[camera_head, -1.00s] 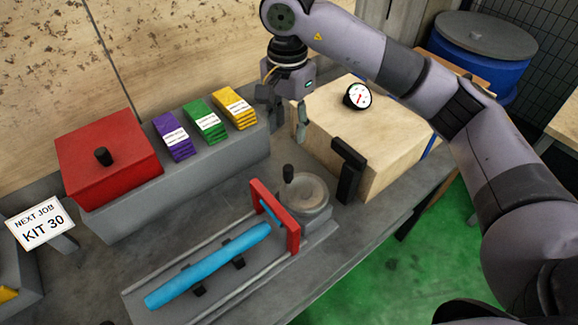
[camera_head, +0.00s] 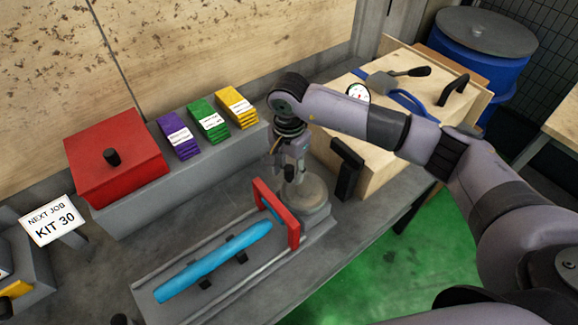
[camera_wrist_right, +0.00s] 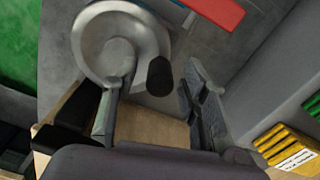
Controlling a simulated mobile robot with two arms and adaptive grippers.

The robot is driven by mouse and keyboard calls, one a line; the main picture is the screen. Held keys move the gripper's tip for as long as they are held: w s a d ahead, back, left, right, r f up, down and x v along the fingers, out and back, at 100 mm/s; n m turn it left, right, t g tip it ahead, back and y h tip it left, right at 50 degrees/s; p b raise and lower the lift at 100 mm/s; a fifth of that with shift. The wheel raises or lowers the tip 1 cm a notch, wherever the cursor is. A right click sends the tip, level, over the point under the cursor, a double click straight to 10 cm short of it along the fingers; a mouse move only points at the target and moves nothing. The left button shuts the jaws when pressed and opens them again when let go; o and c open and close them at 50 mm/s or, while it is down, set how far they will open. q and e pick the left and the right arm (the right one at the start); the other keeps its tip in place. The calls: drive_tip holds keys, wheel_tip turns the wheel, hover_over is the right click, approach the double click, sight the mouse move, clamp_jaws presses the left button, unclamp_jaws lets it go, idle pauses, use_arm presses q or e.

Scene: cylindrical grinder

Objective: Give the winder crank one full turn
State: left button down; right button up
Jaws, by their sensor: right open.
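The winder crank shows as a grey round disc (camera_head: 314,194) with an upright black knob, beside the red bracket (camera_head: 277,213). In the right wrist view the disc (camera_wrist_right: 118,45) is at upper left and the black knob (camera_wrist_right: 160,76) stands near its rim. My right gripper (camera_head: 291,172) is over the crank, pointing down and open. In the wrist view its two fingers (camera_wrist_right: 155,102) lie on either side of the knob, with gaps; whether they are low enough to flank it I cannot tell. In the head view the gripper mostly hides the knob. My left gripper is not in view.
A blue bar (camera_head: 214,262) lies in the grey bed in front. A wooden box (camera_head: 385,148) with a gauge (camera_head: 358,93) and a black upright handle (camera_head: 347,168) stands close on the right. Yellow, green and purple packs and a red box (camera_head: 115,170) stand behind.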

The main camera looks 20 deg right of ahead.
clamp_jaws()
drive_tip(key=shift+w+d+f+m+b, duration=0.3)
drive_tip(key=shift+m+b, duration=0.5)
drive_tip(key=shift+b, duration=0.45)
drive_tip(key=shift+d+r+m+b, duration=0.3)
drive_tip(key=shift+m+b, duration=0.15)
drive_tip(key=shift+m, duration=0.25)
unclamp_jaws()
